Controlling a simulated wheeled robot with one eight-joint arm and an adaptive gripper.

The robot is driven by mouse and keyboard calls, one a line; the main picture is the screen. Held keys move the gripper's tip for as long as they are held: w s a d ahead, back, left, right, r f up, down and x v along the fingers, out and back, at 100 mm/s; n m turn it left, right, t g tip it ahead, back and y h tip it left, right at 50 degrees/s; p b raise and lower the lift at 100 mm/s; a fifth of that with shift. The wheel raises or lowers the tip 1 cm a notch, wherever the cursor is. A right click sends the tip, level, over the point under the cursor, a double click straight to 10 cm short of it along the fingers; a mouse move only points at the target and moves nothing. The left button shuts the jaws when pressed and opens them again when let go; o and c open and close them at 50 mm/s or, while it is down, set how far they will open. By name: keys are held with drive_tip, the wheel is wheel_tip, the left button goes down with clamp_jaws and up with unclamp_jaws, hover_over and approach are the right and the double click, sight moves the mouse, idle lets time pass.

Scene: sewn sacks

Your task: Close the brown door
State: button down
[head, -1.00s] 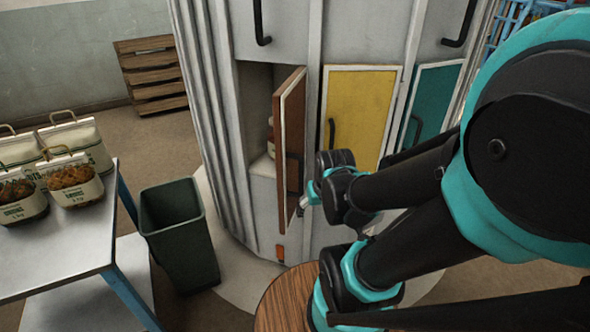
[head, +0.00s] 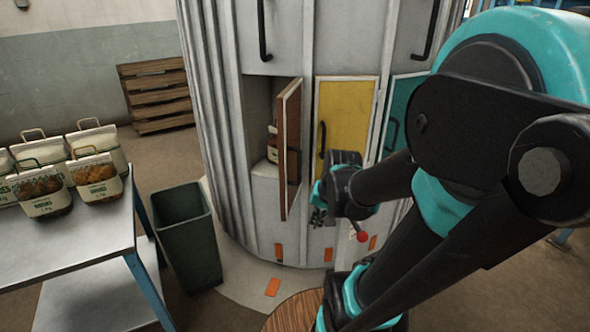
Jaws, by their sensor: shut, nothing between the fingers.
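The brown door (head: 291,150) stands open on the grey rounded cabinet. It sticks out from the front and shows nearly edge-on, with a dark handle on its right side. The open compartment (head: 261,125) to its left holds what looks like a packaged item (head: 272,145), partly hidden by the door. My gripper (head: 318,213) is shut and empty, just right of the door's lower part and in front of the cabinet. Whether it touches the door I cannot tell.
A yellow door (head: 342,115) and a teal door (head: 404,110) sit right of the brown one. A dark green bin (head: 187,240) stands left of the cabinet, near a metal table (head: 85,245) with several sacks. A round wooden top (head: 295,312) is below my arm.

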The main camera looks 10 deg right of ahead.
drive_tip(key=w+d+r+m+y, duration=0.3)
drive_tip(key=w+r+m, duration=0.4)
drive_tip(key=r+m, duration=0.2)
drive_tip(key=w+d+r+m+y, duration=0.4)
drive_tip(key=w+r+m, duration=0.2)
drive_tip(key=r+m, duration=0.25)
approach(285, 168)
wheel_tip(285, 168, down, 4)
drive_tip(key=a, duration=0.1)
drive_tip(key=w+a, duration=0.1)
drive_tip(key=a, duration=0.1)
drive_tip(key=shift+f+m, duration=0.1)
drive_tip(key=shift+m, duration=0.15)
drive_tip(key=shift+w+a, duration=0.25)
drive_tip(key=shift+a, duration=0.2)
drive_tip(key=shift+a, duration=0.1)
